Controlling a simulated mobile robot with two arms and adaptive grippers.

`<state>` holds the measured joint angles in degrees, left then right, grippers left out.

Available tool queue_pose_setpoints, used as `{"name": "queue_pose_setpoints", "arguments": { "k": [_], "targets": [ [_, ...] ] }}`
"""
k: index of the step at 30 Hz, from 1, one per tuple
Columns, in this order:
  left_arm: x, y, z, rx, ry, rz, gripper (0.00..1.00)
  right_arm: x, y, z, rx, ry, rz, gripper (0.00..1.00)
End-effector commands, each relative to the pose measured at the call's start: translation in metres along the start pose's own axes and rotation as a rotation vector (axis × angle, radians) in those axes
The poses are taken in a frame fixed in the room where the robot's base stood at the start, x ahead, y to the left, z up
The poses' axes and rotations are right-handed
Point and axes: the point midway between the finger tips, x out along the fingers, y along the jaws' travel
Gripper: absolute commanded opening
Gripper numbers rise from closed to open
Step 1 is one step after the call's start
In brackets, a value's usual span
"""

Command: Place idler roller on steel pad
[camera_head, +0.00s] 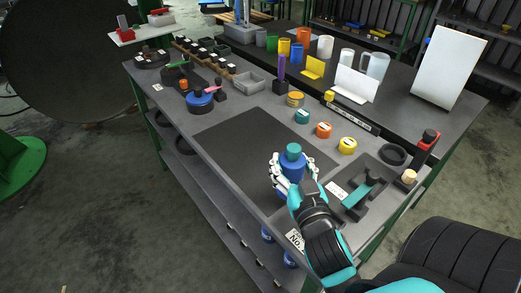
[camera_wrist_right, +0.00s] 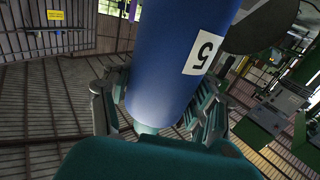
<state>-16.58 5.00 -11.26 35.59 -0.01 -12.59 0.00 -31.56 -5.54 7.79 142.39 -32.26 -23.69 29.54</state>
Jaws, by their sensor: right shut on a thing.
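A blue roller (camera_head: 291,165) with a teal end, which I take to be the idler roller, is held upright in my right gripper (camera_head: 292,177). In the right wrist view the blue roller (camera_wrist_right: 178,60) fills the middle, with a white label bearing a 5. The right gripper's fingers (camera_wrist_right: 160,105) press on both sides of it. A flat dark rectangular pad (camera_head: 235,145) lies on the grey workbench, behind and left of the roller; I cannot tell if it is the steel pad. Whether the roller's lower end touches anything is hidden. My left gripper is not in view.
Teal, orange and yellow round parts (camera_head: 323,130) stand right of the dark pad. A tray with a teal tool (camera_head: 360,192) and a black ring (camera_head: 393,155) lie at the right. Cups, bins and a white panel (camera_head: 448,66) stand behind. The dark pad's top is clear.

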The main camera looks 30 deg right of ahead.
Motion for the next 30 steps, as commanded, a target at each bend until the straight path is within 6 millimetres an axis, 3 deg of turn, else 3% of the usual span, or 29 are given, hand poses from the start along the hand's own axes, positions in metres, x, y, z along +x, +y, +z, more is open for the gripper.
{"name": "queue_pose_setpoints", "arguments": {
  "k": [3, 7, 15, 20, 30],
  "targets": [
    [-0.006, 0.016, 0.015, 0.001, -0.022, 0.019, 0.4, 0.028, -0.005, -0.005, -0.002, 0.011, -0.003, 0.0],
    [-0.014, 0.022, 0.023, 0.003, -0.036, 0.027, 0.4, 0.062, -0.011, -0.002, -0.002, 0.008, -0.002, 0.0],
    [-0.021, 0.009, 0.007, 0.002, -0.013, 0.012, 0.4, 0.125, -0.021, 0.005, -0.002, 0.007, -0.001, 0.0],
    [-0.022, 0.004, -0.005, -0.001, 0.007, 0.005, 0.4, 0.142, -0.024, 0.009, -0.001, 0.005, -0.002, 0.0],
    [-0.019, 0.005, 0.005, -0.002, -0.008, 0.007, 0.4, 0.145, -0.025, 0.044, -0.001, 0.003, -0.002, 0.0]
  ]
}}
